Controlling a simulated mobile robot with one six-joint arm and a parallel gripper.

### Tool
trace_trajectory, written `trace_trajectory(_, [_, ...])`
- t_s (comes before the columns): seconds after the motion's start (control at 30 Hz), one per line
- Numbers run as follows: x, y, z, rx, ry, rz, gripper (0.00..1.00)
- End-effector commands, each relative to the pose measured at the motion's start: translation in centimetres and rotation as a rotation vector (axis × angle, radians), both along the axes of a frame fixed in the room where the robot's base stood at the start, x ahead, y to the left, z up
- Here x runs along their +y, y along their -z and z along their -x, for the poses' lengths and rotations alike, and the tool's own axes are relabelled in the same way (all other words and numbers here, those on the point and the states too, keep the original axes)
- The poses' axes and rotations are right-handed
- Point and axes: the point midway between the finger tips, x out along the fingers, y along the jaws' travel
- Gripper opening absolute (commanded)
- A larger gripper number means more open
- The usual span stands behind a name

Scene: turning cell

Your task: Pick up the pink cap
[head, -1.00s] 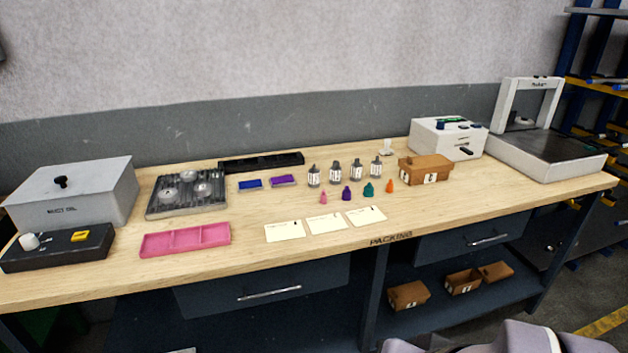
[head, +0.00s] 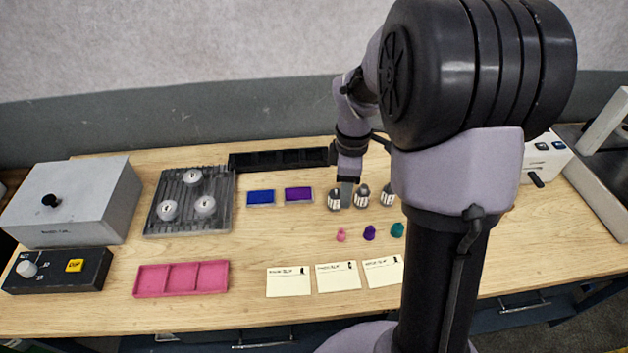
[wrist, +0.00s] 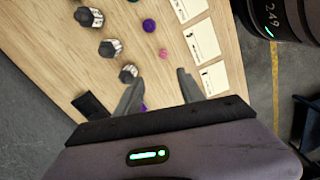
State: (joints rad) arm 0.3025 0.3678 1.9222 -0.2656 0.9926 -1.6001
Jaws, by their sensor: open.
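The pink cap (head: 341,235) is small and stands on the wooden bench, left of a purple cap (head: 369,232) and a teal cap (head: 397,230). In the wrist view the pink cap (wrist: 163,54) lies beyond the fingertips, near the gap between them. My gripper (wrist: 158,80) is open, with nothing between its fingers, and is apart from the cap. In the head view my gripper (head: 347,188) hangs over the bench by the leftmost bottle, behind the pink cap. My arm hides the right part of the bench there.
Several dark-topped bottles (head: 362,196) stand behind the caps. White cards (head: 338,276) lie in front. A pink tray (head: 138,281), blue and purple blocks (head: 261,198) and a grey fixture (head: 159,207) are to the left. A black rack (head: 280,160) is at the back.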

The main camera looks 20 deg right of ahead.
Motion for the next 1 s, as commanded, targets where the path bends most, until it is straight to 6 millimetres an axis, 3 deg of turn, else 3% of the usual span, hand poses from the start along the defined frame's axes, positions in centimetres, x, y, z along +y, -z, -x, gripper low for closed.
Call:
trace_trajectory(0.1, [0.1, 4.4, 0.2, 0.006, -0.001, -0.001, 0.46])
trace_trajectory(0.3, [0.1, 9.8, 0.2, 0.005, 0.001, -0.002, 0.46])
trace_trajectory(0.57, [0.1, 12.5, 0.1, 0.002, 0.002, -0.001, 0.46])
trace_trajectory(0.77, [0.2, 16.4, 0.2, 0.003, 0.003, -0.002, 0.46])
trace_trajectory(0.97, [0.2, 16.5, 0.2, 0.001, 0.004, -0.002, 0.46])
trace_trajectory(1.0, [0.2, 16.5, 0.2, 0.001, 0.004, -0.002, 0.42])
